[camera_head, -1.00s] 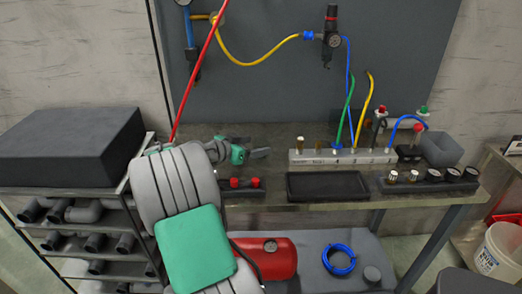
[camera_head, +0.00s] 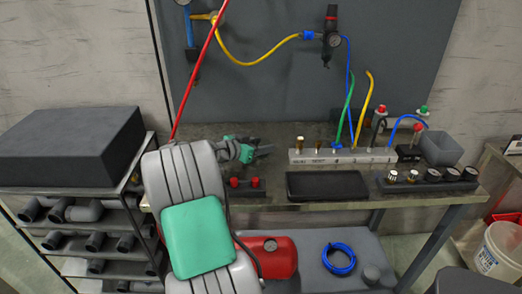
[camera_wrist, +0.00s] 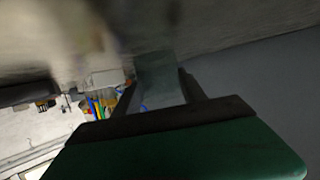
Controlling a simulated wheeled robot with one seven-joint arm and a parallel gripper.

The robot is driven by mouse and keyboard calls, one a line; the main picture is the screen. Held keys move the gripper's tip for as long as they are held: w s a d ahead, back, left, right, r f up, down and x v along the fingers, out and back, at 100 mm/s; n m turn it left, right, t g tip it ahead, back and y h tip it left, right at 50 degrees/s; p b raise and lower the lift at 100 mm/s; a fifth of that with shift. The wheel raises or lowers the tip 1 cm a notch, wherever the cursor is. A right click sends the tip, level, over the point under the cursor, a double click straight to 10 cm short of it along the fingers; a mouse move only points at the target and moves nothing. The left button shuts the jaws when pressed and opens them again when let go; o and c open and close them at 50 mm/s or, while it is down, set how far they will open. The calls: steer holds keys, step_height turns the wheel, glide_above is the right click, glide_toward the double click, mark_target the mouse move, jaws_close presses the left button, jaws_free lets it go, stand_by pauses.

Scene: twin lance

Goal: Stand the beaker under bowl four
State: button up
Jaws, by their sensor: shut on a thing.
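My gripper (camera_head: 264,151) is above the back left part of the bench, with its dark fingers pointing right. In the wrist view, my gripper (camera_wrist: 165,85) has its two dark fingers on either side of a pale, see-through thing (camera_wrist: 160,78). This may be the beaker, but its shape is too blurred to be sure. In the head view the held thing is not clear. I cannot make out a bowl marked four. A grey block with several stations (camera_head: 343,156) stands on the bench, with markings too small to read.
A black tray (camera_head: 327,186) lies at the front of the bench. A dark rack of round knobs or gauges (camera_head: 429,181) is right of it. Two red-topped fittings (camera_head: 244,183) are left. Green, yellow and blue hoses rise near the block. A grey open bin (camera_head: 441,149) stands right.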

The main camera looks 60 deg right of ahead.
steer(key=c, duration=0.6)
steer(key=shift+o, duration=0.2)
steer(key=shift+r, duration=0.1)
